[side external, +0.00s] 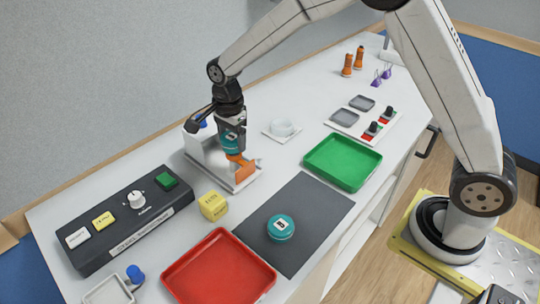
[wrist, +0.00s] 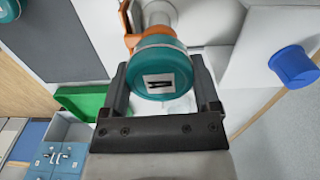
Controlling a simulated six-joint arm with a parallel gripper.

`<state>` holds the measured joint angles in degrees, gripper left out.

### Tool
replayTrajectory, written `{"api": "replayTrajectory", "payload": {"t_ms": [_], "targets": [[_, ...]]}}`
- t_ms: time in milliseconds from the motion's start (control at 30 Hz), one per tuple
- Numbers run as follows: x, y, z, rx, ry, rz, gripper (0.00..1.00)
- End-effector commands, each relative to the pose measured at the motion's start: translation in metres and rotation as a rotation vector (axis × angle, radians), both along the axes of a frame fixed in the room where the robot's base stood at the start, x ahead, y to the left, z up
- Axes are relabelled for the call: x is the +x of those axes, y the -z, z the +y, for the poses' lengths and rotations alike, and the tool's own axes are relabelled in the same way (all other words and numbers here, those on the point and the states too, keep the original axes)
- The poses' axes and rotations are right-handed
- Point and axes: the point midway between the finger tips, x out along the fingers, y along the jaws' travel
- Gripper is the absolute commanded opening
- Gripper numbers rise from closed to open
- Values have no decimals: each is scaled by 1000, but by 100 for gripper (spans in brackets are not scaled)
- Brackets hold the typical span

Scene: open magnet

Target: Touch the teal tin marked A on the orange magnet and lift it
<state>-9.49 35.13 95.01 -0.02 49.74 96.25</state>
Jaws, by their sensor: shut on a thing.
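My gripper (side external: 231,122) points down at the back of the bench and is shut on a teal tin (side external: 231,143). In the wrist view the tin (wrist: 160,68) sits between the two fingers, with a white label whose letter I cannot read clearly. The orange magnet (side external: 242,168) is just below the tin in the side view, on a grey-white stand (side external: 222,182). In the wrist view an orange part (wrist: 150,36) shows directly behind the tin. I cannot tell whether tin and magnet touch. A second teal tin marked B (side external: 281,228) lies on the dark mat (side external: 312,205).
A yellow cube (side external: 213,206) and a black control box (side external: 128,222) stand near the stand. A red tray (side external: 218,270) is in front and a green tray (side external: 343,162) to the right. A white dish (side external: 282,129) is behind. The dark mat is mostly clear.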

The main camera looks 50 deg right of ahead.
Motion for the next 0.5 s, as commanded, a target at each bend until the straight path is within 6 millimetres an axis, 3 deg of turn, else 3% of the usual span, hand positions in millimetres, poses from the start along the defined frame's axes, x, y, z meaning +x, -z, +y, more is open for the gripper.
{"api": "replayTrajectory", "payload": {"t_ms": [500], "targets": [[0,5,0,0,0,0,19]]}}
